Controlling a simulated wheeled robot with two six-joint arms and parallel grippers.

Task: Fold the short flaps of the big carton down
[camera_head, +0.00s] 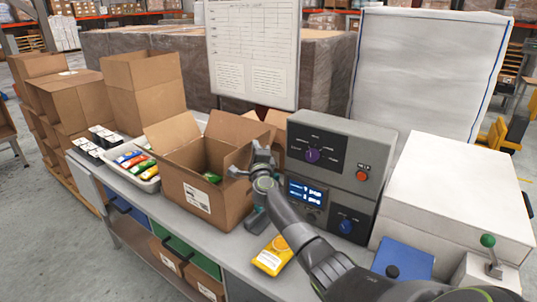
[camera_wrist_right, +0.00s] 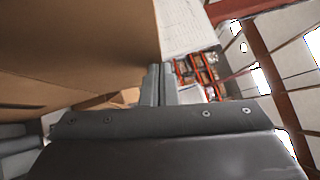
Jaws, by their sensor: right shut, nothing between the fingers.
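The big carton (camera_head: 218,208) stands on the bench, its top open, with a white label on its front. Its left flap (camera_head: 172,132) and back flap (camera_head: 234,127) stand up and lean outward. A flap on its right side is partly hidden behind my right gripper (camera_head: 251,164). A green packet (camera_head: 211,177) shows inside. My right gripper is shut and empty at the carton's right rim; I cannot tell whether it touches. In the right wrist view its fingers (camera_wrist_right: 158,84) are together beside a large brown cardboard face (camera_wrist_right: 80,40). My left gripper is not in view.
A grey control box (camera_head: 340,165) stands close to the carton's right. A yellow packet (camera_head: 272,257) lies in front of it. A white tray (camera_head: 147,181) of packets is at the left, with a tall open carton (camera_head: 143,92) behind. A white board (camera_head: 254,50) rises behind.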

